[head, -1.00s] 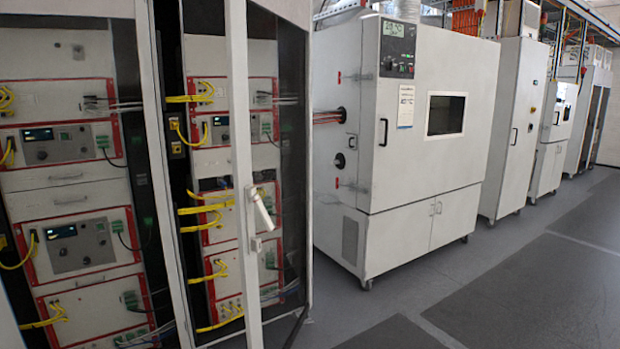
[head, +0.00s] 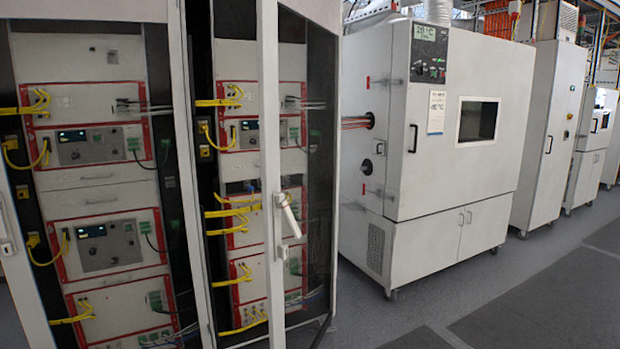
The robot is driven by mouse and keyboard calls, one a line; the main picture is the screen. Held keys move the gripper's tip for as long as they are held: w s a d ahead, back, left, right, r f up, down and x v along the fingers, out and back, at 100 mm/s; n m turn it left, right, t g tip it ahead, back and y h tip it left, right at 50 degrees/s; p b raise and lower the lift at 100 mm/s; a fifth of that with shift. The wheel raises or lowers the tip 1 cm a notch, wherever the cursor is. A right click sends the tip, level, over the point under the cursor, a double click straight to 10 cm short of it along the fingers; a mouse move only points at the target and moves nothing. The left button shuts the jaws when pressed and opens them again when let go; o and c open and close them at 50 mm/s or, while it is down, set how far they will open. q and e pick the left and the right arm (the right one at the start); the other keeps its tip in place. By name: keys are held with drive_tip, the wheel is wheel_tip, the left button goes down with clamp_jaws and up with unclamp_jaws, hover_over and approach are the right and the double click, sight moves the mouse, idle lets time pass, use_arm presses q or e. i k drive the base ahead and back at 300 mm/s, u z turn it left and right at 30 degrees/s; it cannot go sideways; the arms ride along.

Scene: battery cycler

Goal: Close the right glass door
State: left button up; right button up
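The right glass door stands open toward me on the right cabinet bay. Its pale frame post (head: 270,150) rises in the middle-left of the head view, and its white lever handle (head: 289,214) sticks out at a tilt. Through and beside the glass I see cycler units with red frames and yellow cables (head: 235,120). At the far left edge, part of another pale door frame with a latch (head: 8,245) shows. Neither of my grippers is in view.
A large white test chamber (head: 440,130) on casters stands right of the cabinet. More tall white cabinets (head: 547,140) line up behind it. The grey floor (head: 520,300) at the lower right is clear, with darker mats on it.

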sight(328, 16)
drive_tip(key=i, duration=0.6)
drive_tip(key=z, duration=0.2)
drive_tip(key=k, duration=0.7)
drive_tip(key=u, duration=0.25)
drive_tip(key=i, duration=0.8)
drive_tip(key=z, duration=0.55)
drive_tip(key=i, duration=1.1)
drive_tip(key=u, duration=0.3)
